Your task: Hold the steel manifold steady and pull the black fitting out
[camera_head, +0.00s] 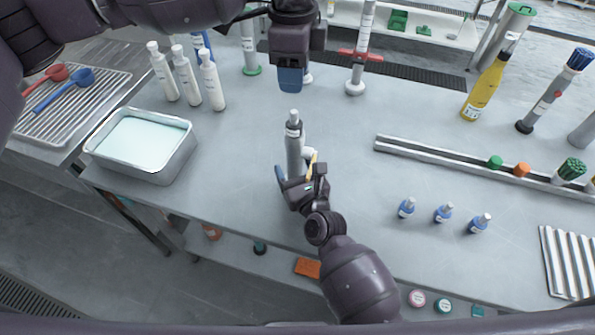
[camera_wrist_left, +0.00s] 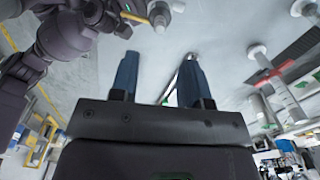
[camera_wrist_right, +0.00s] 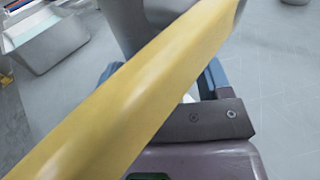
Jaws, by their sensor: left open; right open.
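The steel manifold (camera_head: 293,145) stands upright on the grey table, a grey cylinder with a paler top and a pale side port. A yellow lever (camera_head: 313,162) shows at its right side and crosses the right wrist view as a large yellow bar (camera_wrist_right: 120,100). My right gripper (camera_head: 297,177) is open at the manifold's lower part, fingers to either side; contact cannot be told. My left gripper (camera_head: 290,82) is open, above and behind the manifold, apart from it. The manifold's top shows in the left wrist view (camera_wrist_left: 160,14). I cannot make out the black fitting.
White bottles (camera_head: 186,75) and a steel basin (camera_head: 143,145) stand left. A red-handled post (camera_head: 357,60) stands behind. A metal rail (camera_head: 440,158) and small blue-and-white bottles (camera_head: 443,213) are right. The table around the manifold is mostly clear.

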